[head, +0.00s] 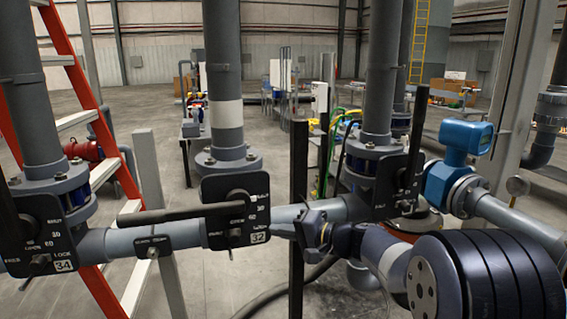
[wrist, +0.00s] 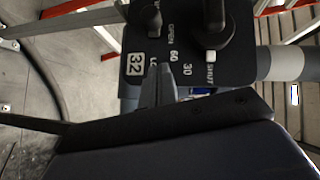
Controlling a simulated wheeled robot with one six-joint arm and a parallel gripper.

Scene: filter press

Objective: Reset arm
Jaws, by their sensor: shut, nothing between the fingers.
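My gripper (head: 278,230) comes in from the lower right in the head view, with its fingers together and empty. Its tips point left at the black plate of valve 32 (head: 234,212). In the wrist view my gripper (wrist: 155,75) shows narrow grey fingers closed together, overlapping the edge of the valve 32 plate (wrist: 178,62). I cannot tell whether they touch it. The black handle (head: 172,213) of valve 32 lies nearly level, reaching left from the plate's hub.
Valve 34 (head: 48,232) is at the left beside a red-sided ladder (head: 72,75). Another valve plate (head: 393,185) with an upright handle is behind my arm. A blue flow meter (head: 466,137) sits on the right. Grey vertical pipes and posts crowd the near space; open floor lies beyond.

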